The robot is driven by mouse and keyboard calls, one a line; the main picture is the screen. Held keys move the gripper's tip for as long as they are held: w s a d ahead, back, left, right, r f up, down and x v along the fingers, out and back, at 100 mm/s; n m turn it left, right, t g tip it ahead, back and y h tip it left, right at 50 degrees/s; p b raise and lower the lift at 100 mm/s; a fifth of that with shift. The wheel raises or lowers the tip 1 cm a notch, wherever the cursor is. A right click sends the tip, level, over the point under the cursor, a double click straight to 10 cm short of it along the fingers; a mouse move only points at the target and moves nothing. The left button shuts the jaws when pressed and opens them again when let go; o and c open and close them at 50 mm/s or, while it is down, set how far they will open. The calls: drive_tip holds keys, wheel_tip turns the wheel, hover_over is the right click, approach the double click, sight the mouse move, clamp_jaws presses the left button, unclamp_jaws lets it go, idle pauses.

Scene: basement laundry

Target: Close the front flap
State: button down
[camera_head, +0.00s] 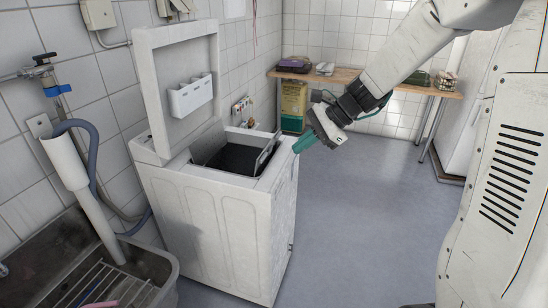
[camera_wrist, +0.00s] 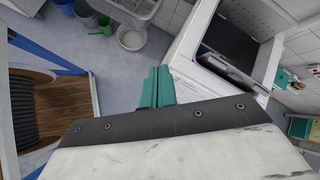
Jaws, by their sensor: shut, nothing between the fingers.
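A white top-loading washer (camera_head: 215,220) stands left of centre with its lid (camera_head: 180,85) raised. Its top opening shows a dark interior (camera_head: 233,158). A grey flap (camera_head: 266,153) stands tilted up at the opening's right side, and it also seems to show in the wrist view (camera_wrist: 241,66). My gripper (camera_head: 303,143) has teal fingers, shut together and empty. It is just right of the washer's top right edge, apart from the flap. In the wrist view my gripper (camera_wrist: 158,86) is beside the washer's pale rim (camera_wrist: 200,78). Whether it touches the washer I cannot tell.
A sink (camera_head: 60,265) with a rack and hoses stands at the left. A wooden bench (camera_head: 340,75) with several items is at the back, a yellow container (camera_head: 293,105) below it. The floor (camera_head: 370,220) right of the washer is clear. A cable spool (camera_wrist: 50,110) shows in the wrist view.

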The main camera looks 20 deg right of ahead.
drive_tip(key=w+d+f+m+t, duration=0.3)
drive_tip(key=w+d+f+m, duration=0.55)
drive_tip(key=w+f, duration=0.2)
drive_tip(key=shift+y, duration=0.3)
drive_tip(key=w+a+f, duration=0.1)
drive_tip(key=w+a, duration=0.1)
drive_tip(key=a, duration=0.1)
drive_tip(key=w+a+f, duration=0.2)
drive_tip(key=w+a, duration=0.1)
drive_tip(key=w+a+f, duration=0.1)
drive_tip(key=w+a, duration=0.1)
drive_tip(key=a, duration=0.1)
drive_tip(key=shift+w+a+f, duration=0.25)
drive_tip(key=shift+a+f, duration=0.05)
drive_tip(key=shift+f, duration=0.1)
drive_tip(key=shift+w+a+r, duration=0.1)
drive_tip(key=shift+w+a, duration=0.15)
drive_tip(key=shift+a, duration=0.1)
